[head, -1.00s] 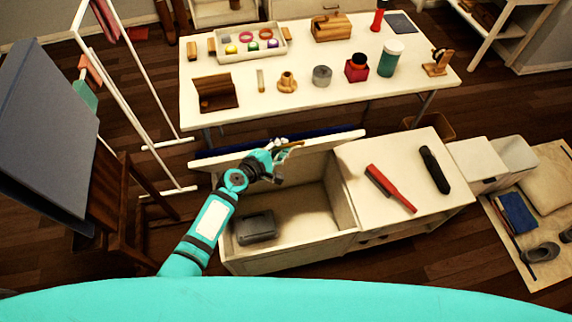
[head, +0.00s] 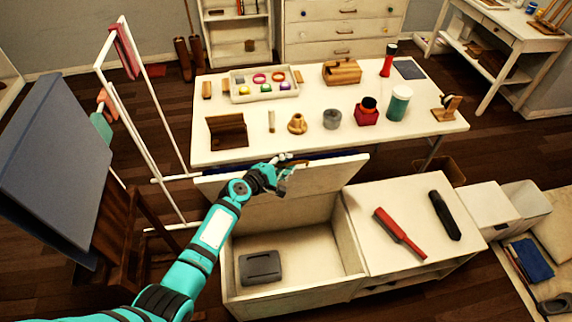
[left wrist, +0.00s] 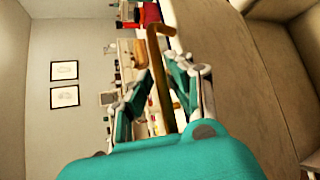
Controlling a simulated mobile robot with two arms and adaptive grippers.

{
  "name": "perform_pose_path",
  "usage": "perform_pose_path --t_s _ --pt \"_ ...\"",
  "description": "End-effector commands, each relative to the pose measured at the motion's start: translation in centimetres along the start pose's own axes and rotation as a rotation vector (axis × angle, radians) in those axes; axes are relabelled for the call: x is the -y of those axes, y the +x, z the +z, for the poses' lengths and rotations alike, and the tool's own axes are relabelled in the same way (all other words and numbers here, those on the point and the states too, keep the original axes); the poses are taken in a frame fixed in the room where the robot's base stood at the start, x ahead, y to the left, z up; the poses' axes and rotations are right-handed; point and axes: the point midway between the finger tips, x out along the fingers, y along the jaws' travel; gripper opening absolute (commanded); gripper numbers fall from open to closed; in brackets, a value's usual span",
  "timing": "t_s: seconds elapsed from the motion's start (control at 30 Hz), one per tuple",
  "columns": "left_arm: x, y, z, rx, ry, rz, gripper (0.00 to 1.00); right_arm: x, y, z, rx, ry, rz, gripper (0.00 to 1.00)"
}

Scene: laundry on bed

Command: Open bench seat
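The white bench (head: 345,262) stands in the middle of the head view. Its left seat lid (head: 330,178) is tilted up at the back, and the compartment below is open, with a grey case (head: 261,268) inside. My left gripper (head: 290,168) is at the raised lid, on its front side near the upper edge. In the left wrist view my fingers (left wrist: 162,75) are apart, with a thin brown bent rod (left wrist: 160,85) between them. I cannot tell if they touch it. The lid's pale surface (left wrist: 225,70) fills the right of that view. My right gripper is out of view.
A red brush (head: 399,233) and a black object (head: 444,214) lie on the closed right part of the bench. A white table (head: 300,150) with several small items stands close behind.

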Motion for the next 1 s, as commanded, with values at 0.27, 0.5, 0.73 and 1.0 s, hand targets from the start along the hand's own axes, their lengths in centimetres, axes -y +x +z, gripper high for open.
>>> perform_pose_path --t_s 0.27,0.5,0.73,1.0 --pt "0.3 0.0 0.0 0.001 0.001 -0.007 0.34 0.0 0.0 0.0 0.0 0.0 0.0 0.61" --pt "0.4 -1.0 0.0 0.001 0.002 -0.006 0.34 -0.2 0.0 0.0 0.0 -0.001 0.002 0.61" --pt "0.4 -5.2 0.0 0.0 0.004 -0.005 0.34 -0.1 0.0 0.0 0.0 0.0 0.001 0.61" --pt "0.2 -10.4 0.1 0.0 0.001 -0.004 0.34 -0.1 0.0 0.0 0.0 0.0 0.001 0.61"
